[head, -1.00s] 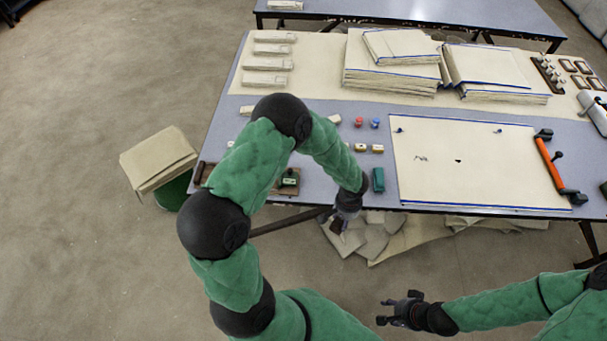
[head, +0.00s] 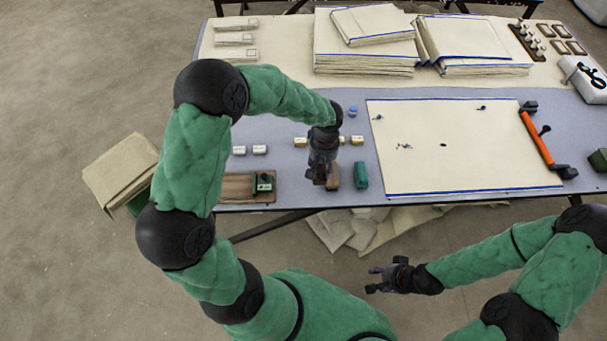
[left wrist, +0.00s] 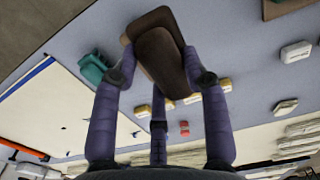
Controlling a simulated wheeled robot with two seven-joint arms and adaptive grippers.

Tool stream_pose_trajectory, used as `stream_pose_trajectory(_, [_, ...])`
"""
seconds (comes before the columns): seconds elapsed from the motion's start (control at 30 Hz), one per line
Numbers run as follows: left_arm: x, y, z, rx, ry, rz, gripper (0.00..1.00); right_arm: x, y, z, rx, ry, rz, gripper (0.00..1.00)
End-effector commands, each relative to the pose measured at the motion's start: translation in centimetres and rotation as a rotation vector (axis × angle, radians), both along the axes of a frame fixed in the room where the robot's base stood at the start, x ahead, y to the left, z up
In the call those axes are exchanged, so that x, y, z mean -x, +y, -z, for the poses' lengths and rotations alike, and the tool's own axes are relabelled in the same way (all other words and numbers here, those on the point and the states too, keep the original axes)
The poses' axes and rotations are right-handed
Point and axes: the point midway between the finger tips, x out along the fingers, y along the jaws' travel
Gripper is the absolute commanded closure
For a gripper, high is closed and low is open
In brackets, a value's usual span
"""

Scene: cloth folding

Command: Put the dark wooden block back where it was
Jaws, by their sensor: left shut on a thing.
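The dark wooden block (left wrist: 162,62) is between the fingers of my left gripper (left wrist: 157,75) in the left wrist view, with a lighter brown part showing at its upper end. In the head view my left gripper (head: 322,178) is over the front edge of the table, shut on the block, with brown wood (head: 333,178) showing beside its fingers. The block is partly hidden there by the gripper; I cannot tell whether it touches the table. My right gripper (head: 376,279) is open and empty, in front of the table.
A teal block (head: 361,175) stands close to the right of my left gripper. A brown board with a green device (head: 263,183) lies to its left. A cream cloth sheet (head: 455,145) covers the table's right part. Small pale blocks (head: 259,150) lie behind the board.

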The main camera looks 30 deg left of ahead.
Motion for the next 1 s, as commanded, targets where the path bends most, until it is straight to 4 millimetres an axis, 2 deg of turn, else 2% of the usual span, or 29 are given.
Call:
stream_pose_trajectory(0.03, [0.0,1.2,0.7,-0.001,0.001,-0.006,0.81,0.0,0.0,0.4,0.000,0.000,0.000,0.60])
stream_pose_trajectory(0.1, [0.1,2.4,1.8,-0.001,0.003,-0.002,0.81,0.0,0.0,0.8,0.000,0.000,0.000,0.60])
stream_pose_trajectory(0.33, [0.2,5.1,5.0,0.000,0.001,-0.001,0.81,0.0,0.0,1.7,0.000,0.000,0.000,0.60])
stream_pose_trajectory(0.63, [0.2,6.4,6.5,-0.001,0.001,0.001,0.81,0.0,0.0,2.1,0.000,-0.001,0.000,0.60])
stream_pose_trajectory(0.87, [0.2,6.6,9.6,0.000,0.001,0.002,0.81,0.0,0.0,3.0,0.000,-0.001,0.000,0.60])
stream_pose_trajectory(1.0, [0.1,6.6,9.7,-0.001,-0.001,0.001,0.81,0.0,0.0,3.0,0.000,0.000,0.000,0.60])
